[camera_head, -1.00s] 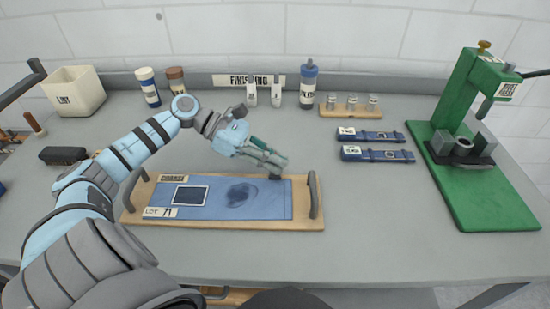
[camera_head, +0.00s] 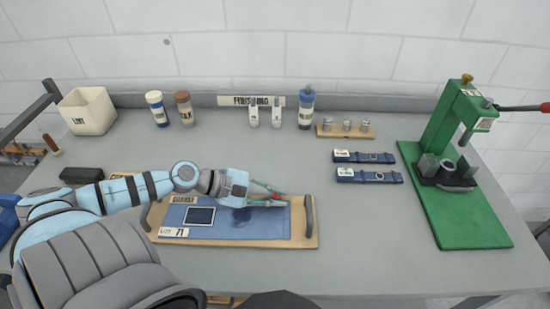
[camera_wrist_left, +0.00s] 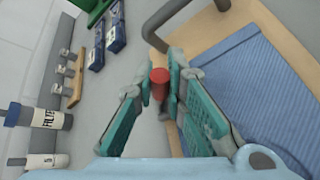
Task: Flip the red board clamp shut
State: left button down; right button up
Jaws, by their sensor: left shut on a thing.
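The wooden board (camera_head: 302,222) lies on the table with a blue cloth (camera_head: 262,232) on it. My left gripper (camera_head: 280,200) is low over the board's back right part. The red end of the board clamp (camera_wrist_left: 160,82) sits between its fingertips, and red also shows at the gripper in the head view. The left gripper (camera_wrist_left: 163,84) is shut on this red part. The rest of the clamp is mostly hidden by the fingers, so its angle cannot be told. My right gripper is not in view.
A grey handle (camera_head: 309,216) rises at the board's right end, close to the left gripper. Two blue straps (camera_head: 366,176), a wooden peg stand (camera_head: 346,132) and bottles (camera_head: 306,106) stand behind. A green press (camera_head: 455,215) is at the right. The table front is clear.

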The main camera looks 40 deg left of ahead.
pick_arm(q)
jog(key=shift+f, duration=0.1)
dwell(0.4)
jog(key=c, duration=1.6)
grip_release()
